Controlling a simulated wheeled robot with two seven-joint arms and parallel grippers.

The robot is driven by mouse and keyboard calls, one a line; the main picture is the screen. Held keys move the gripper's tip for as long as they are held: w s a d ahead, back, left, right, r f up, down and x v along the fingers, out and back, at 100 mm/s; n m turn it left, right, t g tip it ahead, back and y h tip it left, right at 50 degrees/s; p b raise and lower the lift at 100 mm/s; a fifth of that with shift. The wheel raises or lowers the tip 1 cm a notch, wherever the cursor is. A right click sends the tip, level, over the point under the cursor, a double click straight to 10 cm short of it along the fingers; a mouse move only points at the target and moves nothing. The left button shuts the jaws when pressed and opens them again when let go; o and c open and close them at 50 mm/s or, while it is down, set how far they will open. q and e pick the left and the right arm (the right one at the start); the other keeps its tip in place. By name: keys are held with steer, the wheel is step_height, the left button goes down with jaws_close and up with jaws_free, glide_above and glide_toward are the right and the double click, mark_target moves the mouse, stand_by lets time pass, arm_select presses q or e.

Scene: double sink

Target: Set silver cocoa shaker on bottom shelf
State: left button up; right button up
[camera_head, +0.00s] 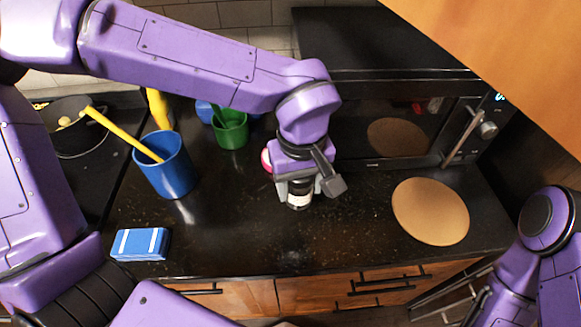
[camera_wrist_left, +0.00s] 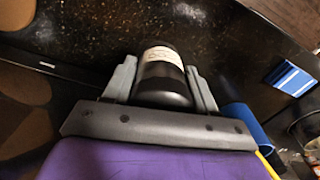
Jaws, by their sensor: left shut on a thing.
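A small dark cylindrical container (camera_head: 299,200) with a pale label band is between the fingers of my left gripper (camera_head: 298,188), above or on the black counter near the microwave. I cannot tell whether its base touches the counter. In the left wrist view the container (camera_wrist_left: 163,80) sits between both grey fingers of my left gripper (camera_wrist_left: 162,82), its label facing away from the palm. It looks black here, with no clear silver showing; it is the only shaker-like thing I see. No bottom shelf can be made out. My right arm shows at the right edge, its gripper out of view.
A pink item (camera_head: 266,160) is partly hidden behind my gripper. A round tan board (camera_head: 430,211) lies before the microwave (camera_head: 375,130).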

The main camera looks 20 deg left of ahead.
arm_select(q)
steer(key=w+a+f, duration=0.1)
steer(key=w+f, duration=0.1)
steer(key=w+a+f, duration=0.2)
steer(key=w+a+f+p, duration=0.1)
steer(key=w+a+f, duration=0.1)
steer(key=shift+w+f, duration=0.2)
steer(key=shift+f, duration=0.1)
steer(key=f, duration=0.3)
steer(key=shift+s+a+f, duration=0.1)
steer(key=shift+s+a, duration=0.05)
steer(key=shift+a, duration=0.25)
steer(key=shift+f, duration=0.35)
steer(key=shift+w+f, duration=0.15)
steer(key=shift+w, duration=0.1)
steer(key=shift+f, duration=0.1)
steer(key=o, duration=1.1)
steer(key=shift+s, duration=0.15)
steer(key=shift+c, duration=0.2)
